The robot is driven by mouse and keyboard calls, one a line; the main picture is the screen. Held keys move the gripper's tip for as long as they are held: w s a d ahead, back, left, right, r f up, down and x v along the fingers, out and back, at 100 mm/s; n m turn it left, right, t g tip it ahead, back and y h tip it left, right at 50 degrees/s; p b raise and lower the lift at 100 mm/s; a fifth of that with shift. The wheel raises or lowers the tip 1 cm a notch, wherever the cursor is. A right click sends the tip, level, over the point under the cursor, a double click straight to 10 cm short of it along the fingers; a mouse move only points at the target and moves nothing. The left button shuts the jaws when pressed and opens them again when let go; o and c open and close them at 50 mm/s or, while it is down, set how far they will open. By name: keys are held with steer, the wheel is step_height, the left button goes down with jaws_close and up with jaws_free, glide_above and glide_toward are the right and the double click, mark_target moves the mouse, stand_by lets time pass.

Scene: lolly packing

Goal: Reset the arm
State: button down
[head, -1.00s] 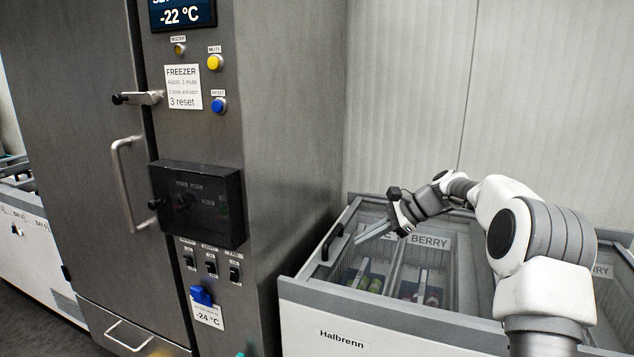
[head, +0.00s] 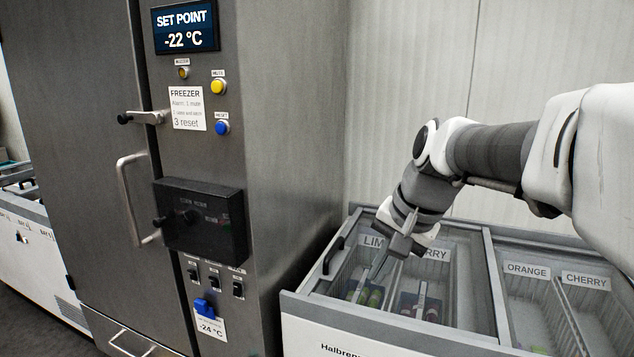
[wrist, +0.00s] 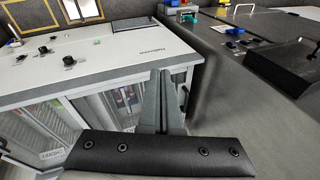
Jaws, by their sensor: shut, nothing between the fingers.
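My gripper (head: 378,264) hangs in the head view over the left part of the white chest freezer (head: 310,296), in front of the lime and berry labels. Its fingers point down and to the left. In the wrist view my gripper (wrist: 166,80) shows its two fingers together with nothing between them. My arm reaches in from the right edge of the head view, with the forearm raised above the chest. How far the fingertips are above the bins is hard to tell.
A tall steel freezer cabinet (head: 290,120) stands left of the chest, with a set point display (head: 185,27), a black control box (head: 205,222) and a blue switch (head: 205,308). Chest bins include orange (head: 527,270) and cherry (head: 586,281). The wall is behind.

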steer(key=s+d+n+t+h+p, duration=0.1)
steer(key=s+d+n, duration=0.1)
steer(key=s, duration=0.6)
steer(key=s+d+f+n+t+h+p, duration=0.1)
steer(key=s+n, duration=0.3)
steer(key=s, duration=0.5)
steer(key=shift+s+d+h+p, duration=0.2)
steer(key=shift+d+h+p, duration=0.1)
steer(key=shift+d+p, duration=0.2)
steer(key=shift+d, duration=0.15)
